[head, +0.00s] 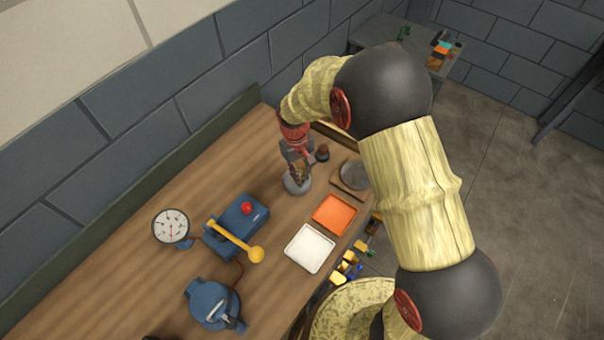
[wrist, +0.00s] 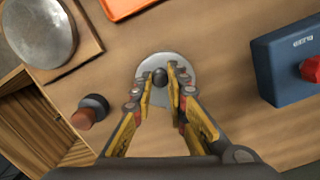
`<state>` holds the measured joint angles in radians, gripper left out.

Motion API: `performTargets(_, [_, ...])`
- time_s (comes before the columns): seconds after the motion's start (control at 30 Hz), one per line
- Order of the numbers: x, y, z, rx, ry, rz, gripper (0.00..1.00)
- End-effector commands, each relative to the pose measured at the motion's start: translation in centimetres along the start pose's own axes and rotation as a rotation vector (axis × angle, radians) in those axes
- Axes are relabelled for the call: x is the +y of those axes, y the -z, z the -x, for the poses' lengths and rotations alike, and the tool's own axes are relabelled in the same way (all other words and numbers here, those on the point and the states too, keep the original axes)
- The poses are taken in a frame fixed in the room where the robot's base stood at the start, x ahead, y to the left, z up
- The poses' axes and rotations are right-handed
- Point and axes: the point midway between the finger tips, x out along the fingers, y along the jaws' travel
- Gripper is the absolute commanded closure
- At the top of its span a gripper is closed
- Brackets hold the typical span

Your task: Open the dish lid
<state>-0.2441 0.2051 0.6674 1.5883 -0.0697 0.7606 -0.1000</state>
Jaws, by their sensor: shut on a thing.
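The dish lid (wrist: 152,98) is a round grey disc with a dark ball knob (wrist: 160,77) at its middle, in the centre of the wrist view. In the head view, the grey dish (head: 296,187) stands on the bench below my gripper. My gripper (wrist: 167,82) points down over the lid, its yellow-and-grey fingers on either side of the knob and shut on it. It also shows in the head view (head: 299,168), partly hidden by its own links. I cannot tell whether the lid rests on the dish or is raised.
A small dark-topped brown peg (wrist: 90,112) and a metal disc on a wooden board (wrist: 75,55) are close by. An orange tray (head: 335,214), a white tray (head: 310,248), a blue box with red button (head: 243,214), a yellow-knobbed lever (head: 235,242) and a gauge (head: 171,226) share the bench.

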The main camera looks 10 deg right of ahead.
Motion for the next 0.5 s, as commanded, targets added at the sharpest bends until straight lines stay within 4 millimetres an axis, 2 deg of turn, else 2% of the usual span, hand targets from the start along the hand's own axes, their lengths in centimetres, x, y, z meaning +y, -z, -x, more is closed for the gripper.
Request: performTargets(0.5, [-1.0,2.3,2.4,-0.36,-0.149,0.001,1.0])
